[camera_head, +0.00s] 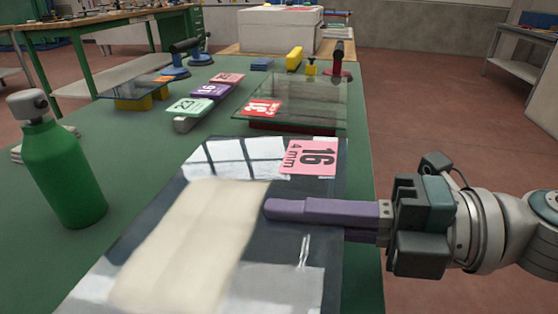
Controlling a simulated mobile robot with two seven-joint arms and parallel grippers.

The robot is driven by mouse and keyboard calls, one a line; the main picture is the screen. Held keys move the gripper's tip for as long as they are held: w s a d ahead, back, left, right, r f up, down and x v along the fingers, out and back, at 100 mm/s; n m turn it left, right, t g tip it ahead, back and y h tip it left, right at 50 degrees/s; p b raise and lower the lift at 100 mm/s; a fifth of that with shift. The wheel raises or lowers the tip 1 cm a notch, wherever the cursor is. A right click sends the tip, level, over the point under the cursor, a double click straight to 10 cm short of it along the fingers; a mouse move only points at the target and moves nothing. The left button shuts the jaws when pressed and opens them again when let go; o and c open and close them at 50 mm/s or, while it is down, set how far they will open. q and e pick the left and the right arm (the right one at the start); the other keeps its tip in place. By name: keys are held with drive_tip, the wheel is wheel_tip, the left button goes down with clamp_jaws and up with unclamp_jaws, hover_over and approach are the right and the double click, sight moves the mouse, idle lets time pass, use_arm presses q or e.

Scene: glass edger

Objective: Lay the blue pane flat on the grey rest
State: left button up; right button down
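A large, glossy blue-grey pane (275,255) fills the foreground, with a pink "16 4 mm" label (311,158) at its far right corner. It mirrors windows and a pale, blurred shape. I cannot tell for certain that it is the blue pane. My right gripper (305,210) reaches in from the right. One purple finger lies over the pane; the other shows just outside its right edge and passes under it. The fingers are close together, shut on that edge. A light grey block (184,124) shows beyond, below a green label; I cannot tell if it is the grey rest. My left gripper is out of view.
A green bottle (62,170) stands at left on the green table (105,255). A clear pane (320,92) lies on a dark red support behind; another pane (125,88) lies on yellow blocks. Suction handles (340,62) are at the back.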

drive_tip(key=shift+f+b, duration=0.35)
drive_tip(key=shift+b, duration=0.05)
drive_tip(key=c, duration=1)
unclamp_jaws()
drive_tip(key=shift+o, duration=0.2)
drive_tip(key=shift+f, duration=0.15)
drive_tip(key=v, duration=1)
drive_tip(key=shift+a, duration=0.1)
